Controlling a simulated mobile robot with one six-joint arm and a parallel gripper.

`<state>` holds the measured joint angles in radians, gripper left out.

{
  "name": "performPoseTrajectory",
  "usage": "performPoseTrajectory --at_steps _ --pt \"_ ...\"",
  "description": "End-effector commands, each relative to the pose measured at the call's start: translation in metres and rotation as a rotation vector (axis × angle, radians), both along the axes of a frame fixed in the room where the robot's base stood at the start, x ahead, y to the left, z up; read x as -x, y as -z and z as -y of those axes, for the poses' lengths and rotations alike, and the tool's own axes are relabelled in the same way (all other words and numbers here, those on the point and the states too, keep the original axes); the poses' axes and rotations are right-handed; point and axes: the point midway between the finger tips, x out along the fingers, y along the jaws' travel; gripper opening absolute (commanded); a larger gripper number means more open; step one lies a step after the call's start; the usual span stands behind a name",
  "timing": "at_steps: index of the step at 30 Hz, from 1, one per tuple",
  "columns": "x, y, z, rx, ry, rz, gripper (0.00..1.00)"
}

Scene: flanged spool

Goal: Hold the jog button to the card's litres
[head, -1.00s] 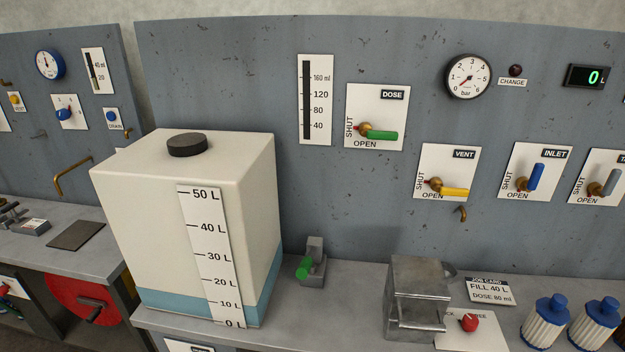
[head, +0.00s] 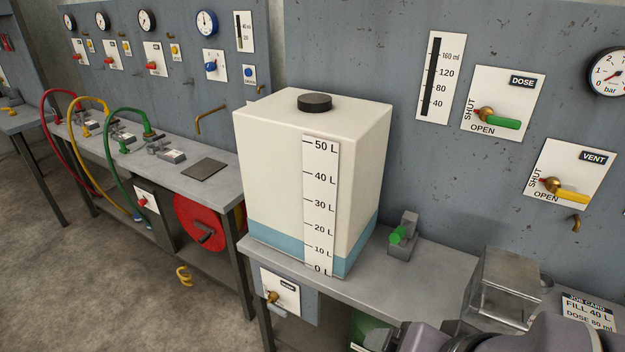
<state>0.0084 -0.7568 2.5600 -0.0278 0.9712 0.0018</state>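The job card (head: 588,312) at the lower right reads FILL 40 L and DOSE 80 ml. The cream tank (head: 270,165) has a litre scale (head: 320,205) from 0 to 50 L. A blue band (head: 275,245) at its base reaches to about the 10 L mark. I cannot identify a jog button; a small blue button (head: 249,72) is on the left panel, its label too small to read. My gripper is not in view; only a dark part of my arm shows at the bottom right.
The dose valve (head: 500,121) and vent valve (head: 565,192) are on the wall panel. A red reel (head: 205,232) and coloured hoses (head: 110,150) are at left, beside open floor.

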Motion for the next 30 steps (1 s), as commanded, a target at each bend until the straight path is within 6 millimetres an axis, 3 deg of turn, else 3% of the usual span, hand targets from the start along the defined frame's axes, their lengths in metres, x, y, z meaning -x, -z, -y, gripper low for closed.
performPoseTrajectory --at_steps 1,9,12,30 --pt "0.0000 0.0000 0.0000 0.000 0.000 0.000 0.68" --pt "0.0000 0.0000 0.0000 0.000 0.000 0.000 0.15" --pt "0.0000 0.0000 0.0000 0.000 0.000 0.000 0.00" --pt "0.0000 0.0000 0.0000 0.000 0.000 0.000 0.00"
